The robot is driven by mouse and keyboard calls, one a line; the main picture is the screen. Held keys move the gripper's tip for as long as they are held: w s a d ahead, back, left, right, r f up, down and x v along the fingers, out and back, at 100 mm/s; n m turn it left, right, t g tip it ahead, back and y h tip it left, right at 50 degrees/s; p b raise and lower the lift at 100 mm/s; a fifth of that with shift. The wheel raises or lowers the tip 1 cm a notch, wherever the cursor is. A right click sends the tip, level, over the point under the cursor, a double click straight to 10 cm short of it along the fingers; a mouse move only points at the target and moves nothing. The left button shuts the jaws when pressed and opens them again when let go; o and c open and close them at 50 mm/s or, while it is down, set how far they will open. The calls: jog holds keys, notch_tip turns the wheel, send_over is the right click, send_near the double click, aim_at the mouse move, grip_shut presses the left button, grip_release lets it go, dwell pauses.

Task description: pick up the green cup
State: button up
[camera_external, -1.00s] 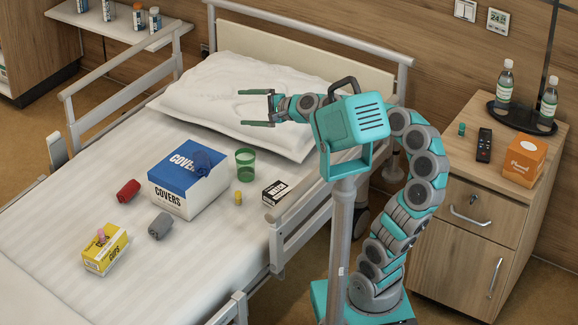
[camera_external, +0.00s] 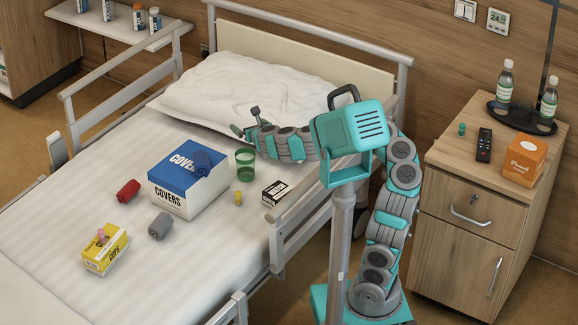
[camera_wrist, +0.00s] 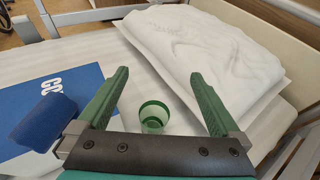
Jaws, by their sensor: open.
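The green cup (camera_external: 245,165) is translucent and stands upright on the bed, just right of the blue and white COVERS box. In the wrist view the cup (camera_wrist: 153,117) shows between my two green fingers, seen into its open top. My gripper (camera_external: 243,121) is above and behind the cup in the external view, partly foreshortened there. In the wrist view my gripper (camera_wrist: 158,75) has its fingers wide apart with nothing between them at finger height. The cup appears below the fingers and apart from them.
The COVERS box (camera_external: 186,183) stands close left of the cup, with a dark blue item (camera_wrist: 45,122) on it. A small yellow item (camera_external: 238,198) and a black and white box (camera_external: 275,192) lie in front. The pillow (camera_external: 215,85) lies behind. A bed rail (camera_external: 300,225) runs at right.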

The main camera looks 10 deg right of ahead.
send_near(242, 153)
jog(key=w, duration=0.2)
jog(key=shift+m+h, duration=0.3)
jog(key=shift+a+p+x, duration=0.1)
jog(key=shift+p+x, duration=0.1)
jog(key=shift+x, duration=1.5)
jog(key=shift+a+p+x, duration=0.15)
jog(key=shift+p+x, duration=0.05)
jog(key=shift+x, duration=1.45)
jog(key=shift+w+a+f, duration=0.15)
jog(key=shift+w+f, duration=0.25)
jog(key=shift+f, duration=0.05)
jog(key=c, duration=1.2)
